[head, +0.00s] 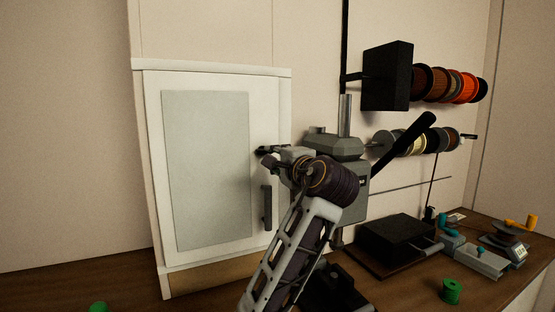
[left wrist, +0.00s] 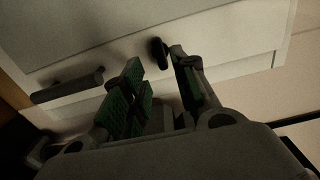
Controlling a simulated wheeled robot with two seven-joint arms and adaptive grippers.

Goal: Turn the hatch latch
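The hatch is a white cabinet door (head: 207,170) with a pale grey panel, and it looks closed. A small dark latch (left wrist: 158,50) sits on the door's edge above a dark bar handle (head: 267,207). The handle also shows in the left wrist view (left wrist: 68,87). My left gripper (head: 270,151) is at the latch, partly hiding it in the head view. In the left wrist view its green-padded fingers (left wrist: 156,62) are apart. The latch lies between and just beyond the fingertips, nearer the right-hand finger. Contact cannot be made out. My right gripper is not seen.
A grey machine (head: 340,150) with a black lever stands right of the cabinet, behind my left arm. Spools (head: 445,84) hang on the wall. A black box (head: 395,240), a teal and grey tool (head: 475,258) and green spools (head: 451,291) are on the wooden bench.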

